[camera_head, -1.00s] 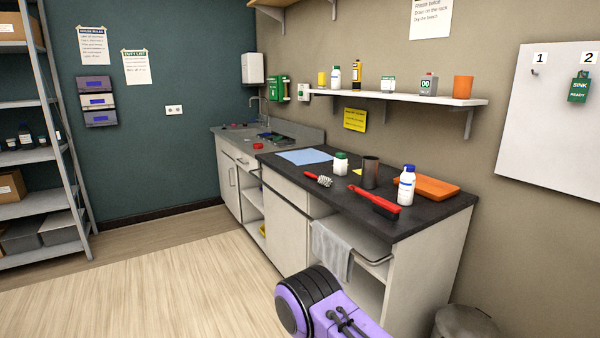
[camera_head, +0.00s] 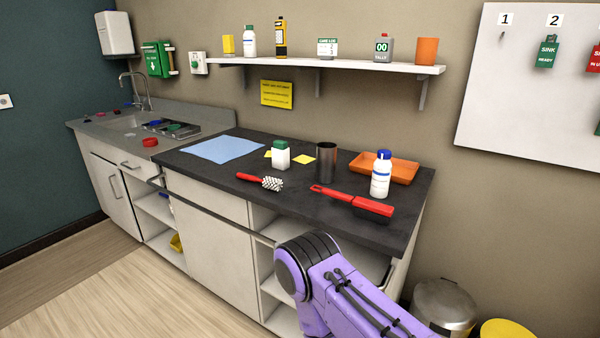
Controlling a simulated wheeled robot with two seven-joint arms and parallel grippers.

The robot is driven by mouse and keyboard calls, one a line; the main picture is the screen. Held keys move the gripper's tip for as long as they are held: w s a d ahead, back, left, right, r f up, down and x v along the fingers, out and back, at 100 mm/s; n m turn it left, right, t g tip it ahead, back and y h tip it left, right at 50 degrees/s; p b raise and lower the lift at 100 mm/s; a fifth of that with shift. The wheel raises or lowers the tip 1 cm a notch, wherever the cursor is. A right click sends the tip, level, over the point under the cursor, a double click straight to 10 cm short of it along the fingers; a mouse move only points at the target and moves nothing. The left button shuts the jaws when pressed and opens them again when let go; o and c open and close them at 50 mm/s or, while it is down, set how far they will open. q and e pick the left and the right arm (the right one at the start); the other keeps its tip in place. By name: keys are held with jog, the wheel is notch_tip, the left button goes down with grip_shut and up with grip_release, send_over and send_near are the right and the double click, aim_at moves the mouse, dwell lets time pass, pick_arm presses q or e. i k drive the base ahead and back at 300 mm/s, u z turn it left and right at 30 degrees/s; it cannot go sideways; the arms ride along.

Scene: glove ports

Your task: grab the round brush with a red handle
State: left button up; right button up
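The round brush with a red handle (camera_head: 260,181) lies on the dark countertop (camera_head: 220,183) near its front edge, left of centre. Its white bristle head points right and its red handle points left. A second red-handled brush (camera_head: 352,201), long with a dark flat head, lies to its right near the front edge. My purple arm rises at the bottom of the view in front of the counter. No gripper fingers show in the head view.
A white bottle with green cap (camera_head: 281,156), a dark metal cup (camera_head: 326,163), a blue-capped bottle (camera_head: 381,174) and an orange tray (camera_head: 399,170) stand behind the brushes. A blue cloth (camera_head: 222,149) lies left. A shelf (camera_head: 330,66) hangs above. Bins stand at lower right.

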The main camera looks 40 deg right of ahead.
aim_at(271, 182)
jog(key=z, duration=0.85)
jog(key=i, duration=0.95)
jog(key=z, duration=0.85)
